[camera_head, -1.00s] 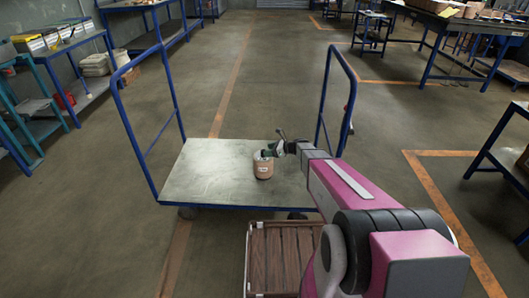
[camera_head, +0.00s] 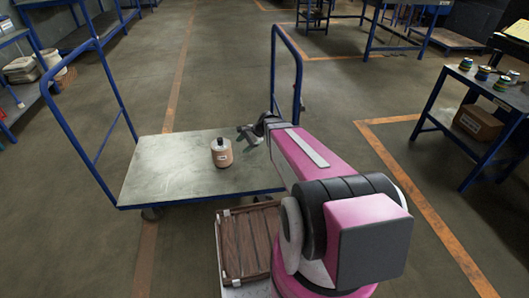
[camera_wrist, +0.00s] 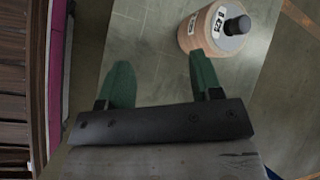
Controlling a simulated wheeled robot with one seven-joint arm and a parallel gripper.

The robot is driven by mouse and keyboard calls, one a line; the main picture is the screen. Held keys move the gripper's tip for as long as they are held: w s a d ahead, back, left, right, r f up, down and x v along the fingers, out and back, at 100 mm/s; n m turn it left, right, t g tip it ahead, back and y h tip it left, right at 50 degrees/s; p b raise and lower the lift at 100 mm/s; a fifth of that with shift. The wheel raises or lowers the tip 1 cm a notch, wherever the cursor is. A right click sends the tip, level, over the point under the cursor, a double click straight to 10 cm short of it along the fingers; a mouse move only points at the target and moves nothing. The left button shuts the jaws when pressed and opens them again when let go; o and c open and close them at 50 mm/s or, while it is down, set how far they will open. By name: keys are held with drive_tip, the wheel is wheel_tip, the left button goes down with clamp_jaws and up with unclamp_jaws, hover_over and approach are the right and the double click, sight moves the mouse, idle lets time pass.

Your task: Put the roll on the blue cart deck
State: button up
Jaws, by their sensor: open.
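The roll (camera_head: 221,153) is a copper-brown cylinder with a white label and a dark knob on its pale top. It stands upright on the grey deck of the blue cart (camera_head: 165,170), right of the deck's middle. In the wrist view the roll (camera_wrist: 205,32) is at the top right, just beyond the tip of the right green finger. My gripper (camera_head: 243,134) is to the right of the roll, apart from it in the head view. Its two green fingers (camera_wrist: 155,75) are spread with nothing between them.
Blue upright handles (camera_head: 285,62) rise at both ends of the cart. A brown slatted crate (camera_head: 245,243) is in front of the cart, beside my arm. The deck's left part is bare.

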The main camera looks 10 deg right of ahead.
drive_tip(key=s+d+r+n+h, duration=0.3)
drive_tip(key=s+n, duration=0.3)
drive_tip(key=s, duration=0.2)
drive_tip(key=s+d+r+n+g+h, duration=0.1)
drive_tip(key=s+d+r+n+h, duration=0.3)
drive_tip(key=s, duration=0.4)
drive_tip(key=shift+d+n+h, duration=0.35)
drive_tip(key=shift+n+h, duration=0.35)
drive_tip(key=shift+n, duration=0.5)
